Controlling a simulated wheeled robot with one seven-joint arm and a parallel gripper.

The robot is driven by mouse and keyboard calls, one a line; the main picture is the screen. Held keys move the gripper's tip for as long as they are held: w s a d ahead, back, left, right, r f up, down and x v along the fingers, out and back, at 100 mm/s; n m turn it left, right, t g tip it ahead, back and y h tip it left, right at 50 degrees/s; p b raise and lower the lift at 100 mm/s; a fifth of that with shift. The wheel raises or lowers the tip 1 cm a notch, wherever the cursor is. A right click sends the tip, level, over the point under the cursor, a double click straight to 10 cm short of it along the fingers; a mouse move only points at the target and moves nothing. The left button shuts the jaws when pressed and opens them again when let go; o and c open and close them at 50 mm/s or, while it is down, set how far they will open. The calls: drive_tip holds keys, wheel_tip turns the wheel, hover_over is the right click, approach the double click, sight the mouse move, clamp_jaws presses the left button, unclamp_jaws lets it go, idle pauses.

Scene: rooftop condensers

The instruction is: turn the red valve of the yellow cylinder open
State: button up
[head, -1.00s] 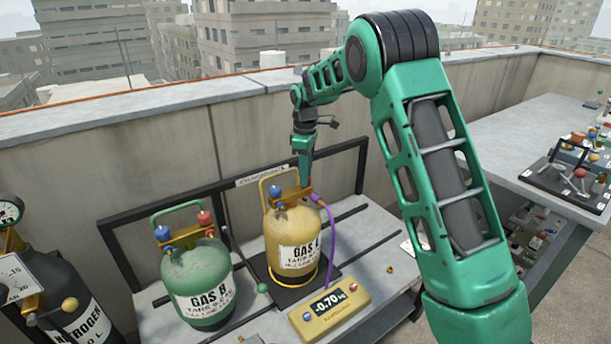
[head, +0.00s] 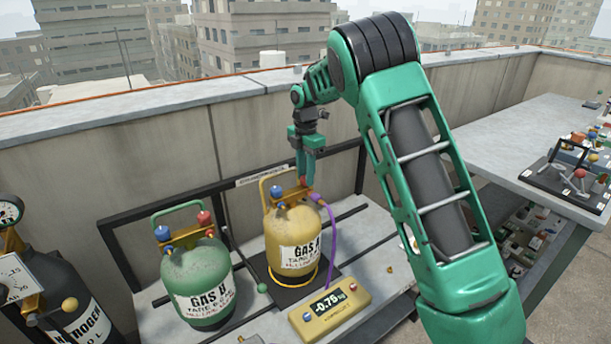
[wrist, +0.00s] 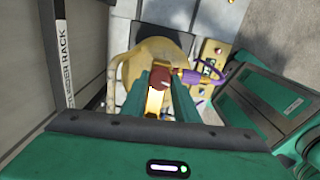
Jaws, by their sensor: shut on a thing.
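The yellow cylinder (head: 291,238) stands upright on a dark scale plate on the bench, with a blue valve (head: 276,192) and a red valve on top. My gripper (head: 305,182) points down from above and is shut on the red valve. The red valve (wrist: 160,78) shows between the two green fingers in the wrist view. In the head view the fingers hide most of it. A purple hose (head: 331,225) joins the cylinder's top just right of the red valve. The scale display (head: 331,305) appears to read -0.75 kg.
A green cylinder (head: 198,275) with its own blue and red valves stands close on the left. A dark nitrogen cylinder (head: 68,310) is at the far left. A black rack rail (head: 330,155) and the parapet are behind. A side table (head: 460,130) is at the right.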

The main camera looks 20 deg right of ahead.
drive_tip(key=shift+w+r+n, duration=0.1)
drive_tip(key=shift+n, duration=0.9)
drive_tip(key=shift+a, duration=0.1)
drive_tip(key=o, duration=1.1)
drive_tip(key=shift+c, duration=0.2)
wheel_tip(320, 180, up, 11)
drive_tip(key=shift+f, duration=0.2)
